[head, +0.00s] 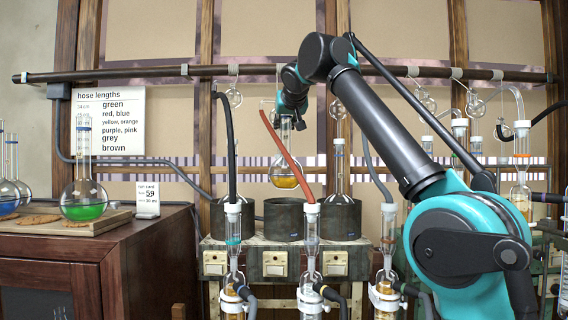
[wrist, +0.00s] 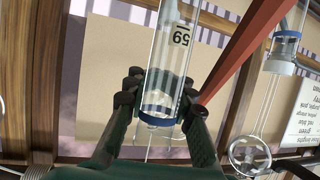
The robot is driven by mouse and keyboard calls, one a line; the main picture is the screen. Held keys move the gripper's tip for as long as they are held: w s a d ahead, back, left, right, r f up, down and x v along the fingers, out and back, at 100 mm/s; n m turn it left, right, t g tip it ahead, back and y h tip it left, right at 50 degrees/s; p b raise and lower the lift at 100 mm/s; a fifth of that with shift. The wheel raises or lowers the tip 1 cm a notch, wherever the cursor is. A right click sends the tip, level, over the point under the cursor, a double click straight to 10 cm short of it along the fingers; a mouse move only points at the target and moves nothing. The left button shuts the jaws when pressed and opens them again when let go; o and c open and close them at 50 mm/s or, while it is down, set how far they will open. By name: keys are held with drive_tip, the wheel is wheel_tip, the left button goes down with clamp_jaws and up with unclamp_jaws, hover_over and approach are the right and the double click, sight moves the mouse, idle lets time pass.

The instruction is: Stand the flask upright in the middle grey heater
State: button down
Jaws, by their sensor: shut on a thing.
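The flask (head: 284,172) is clear glass with a round body, a little orange liquid and a long neck. It hangs close to upright. In the wrist view the neck (wrist: 172,65), with a "59" label and a blue band, sits between my dark green fingers (wrist: 162,105). The middle grey heater (head: 283,222) is an open, empty-looking dark cylinder. The flask appears above it in the head view, with a small gap; the depth between them is hard to tell.
The right heater (head: 341,220) holds another flask; the left heater (head: 217,218) stands behind a dark hose. A red hose (head: 289,158) passes in front of the held flask, close by in the wrist view. Glass tubes (head: 311,238) stand before the heaters. A green flask (head: 84,200) is at left.

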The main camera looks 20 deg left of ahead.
wheel_tip(320, 180, down, 12)
drive_tip(key=w, duration=0.2)
drive_tip(key=shift+w+a+r, duration=0.25)
drive_tip(key=shift+w+a, duration=0.15)
idle(0.6)
drive_tip(key=shift+f, duration=0.15)
drive_tip(key=c, duration=1.3)
unclamp_jaws()
approach(288, 151)
drive_tip(key=x, duration=0.6)
